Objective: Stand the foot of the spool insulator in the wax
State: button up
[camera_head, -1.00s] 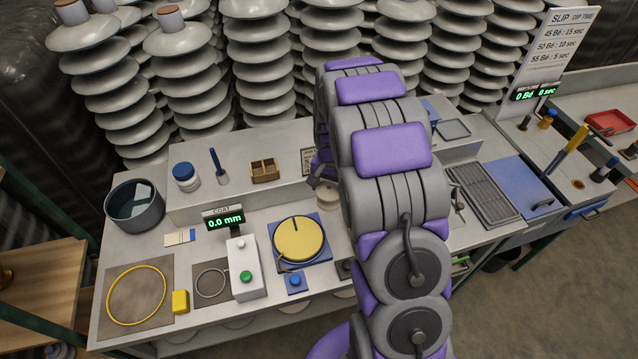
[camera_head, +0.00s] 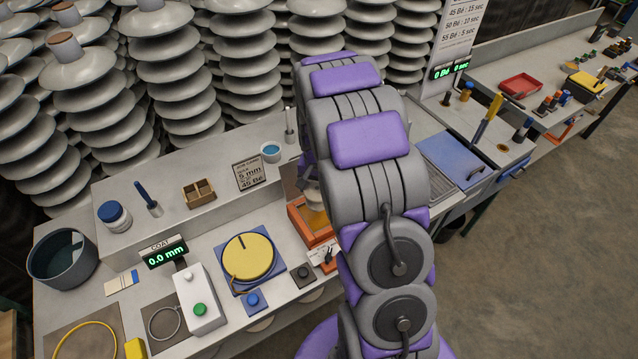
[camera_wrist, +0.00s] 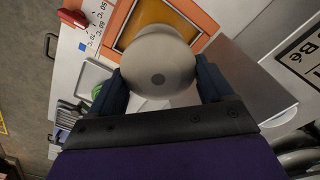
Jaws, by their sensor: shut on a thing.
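The spool insulator (camera_wrist: 157,58) is a pale grey, round piece with a dark spot on its top, seen end-on in the wrist view. My gripper (camera_wrist: 160,82) is shut on it, one dark blue jaw on each side. In the head view its pale edge (camera_head: 312,196) shows beside my arm. The wax (camera_wrist: 149,18) is an amber surface inside an orange-framed tray (camera_wrist: 118,22). The tray also shows in the head view (camera_head: 299,230), partly behind my arm. The insulator overlaps the tray in the wrist view. Its foot is hidden, and I cannot tell whether it touches the wax.
A yellow disc (camera_head: 248,257) on a blue base and a white box with a green button (camera_head: 199,292) stand left of the tray. A sign (camera_head: 249,174) and a small cup (camera_head: 271,151) are on the raised shelf behind. A blue panel (camera_head: 456,160) lies right of my arm.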

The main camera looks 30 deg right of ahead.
jog(key=shift+d+f, duration=0.15)
jog(key=shift+f, duration=0.6)
jog(key=shift+d+f+b, duration=0.55)
jog(key=shift+d+f, duration=0.15)
jog(key=shift+f, duration=0.55)
jog(key=shift+a+f, duration=0.7)
jog(key=shift+f, duration=0.25)
jog(key=shift+d+f, duration=0.15)
jog(key=shift+f, duration=0.05)
jog(key=shift+d, duration=0.4)
jog(key=shift+a, duration=0.4)
jog(key=shift+d+f, duration=0.2)
jog(key=shift+d, duration=0.15)
jog(key=shift+a+f, duration=0.15)
jog(key=shift+f, duration=0.1)
